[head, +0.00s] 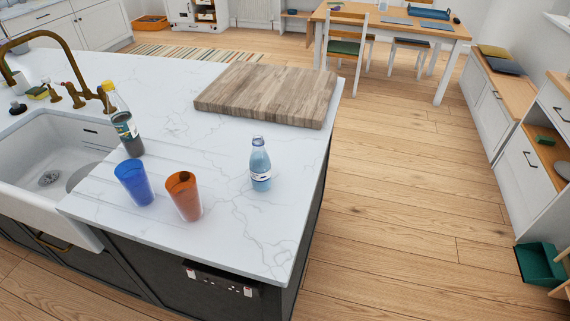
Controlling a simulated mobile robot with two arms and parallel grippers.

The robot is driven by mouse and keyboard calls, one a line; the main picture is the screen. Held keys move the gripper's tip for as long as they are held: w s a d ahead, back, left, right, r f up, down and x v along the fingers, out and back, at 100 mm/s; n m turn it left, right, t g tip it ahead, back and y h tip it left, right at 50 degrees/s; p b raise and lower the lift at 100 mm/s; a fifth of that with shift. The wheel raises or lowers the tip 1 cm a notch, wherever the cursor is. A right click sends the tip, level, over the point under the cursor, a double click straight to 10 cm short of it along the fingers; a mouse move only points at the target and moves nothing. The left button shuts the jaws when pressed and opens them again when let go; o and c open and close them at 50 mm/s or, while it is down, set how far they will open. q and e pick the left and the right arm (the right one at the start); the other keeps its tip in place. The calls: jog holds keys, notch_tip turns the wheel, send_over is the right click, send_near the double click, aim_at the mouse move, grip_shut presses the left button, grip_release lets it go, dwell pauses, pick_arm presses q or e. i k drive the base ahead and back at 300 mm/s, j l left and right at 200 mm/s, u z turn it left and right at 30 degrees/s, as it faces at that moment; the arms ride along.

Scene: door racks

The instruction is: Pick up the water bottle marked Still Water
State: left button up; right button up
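The label's text is too small to read. Neither my left nor my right gripper shows in the head view.
A blue cup (134,183) and an orange cup (184,196) stand left of the blue bottle. A thick wooden cutting board (268,94) lies behind it. The sink (45,165) with a brass faucet (70,62) is at left. Open wooden floor (400,200) lies right of the counter.

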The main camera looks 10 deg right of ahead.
aim_at(260, 169)
jog(key=l+u, duration=0.1)
jog(key=l, duration=0.3)
jog(key=k+l+u, duration=0.1)
jog(key=l, duration=0.3)
jog(key=k+l+u, duration=0.1)
jog(key=l, duration=0.3)
jog(key=k+l+u, duration=0.15)
jog(key=l, duration=0.25)
jog(key=l+u, duration=0.1)
jog(key=l, duration=0.3)
jog(key=k, duration=0.05)
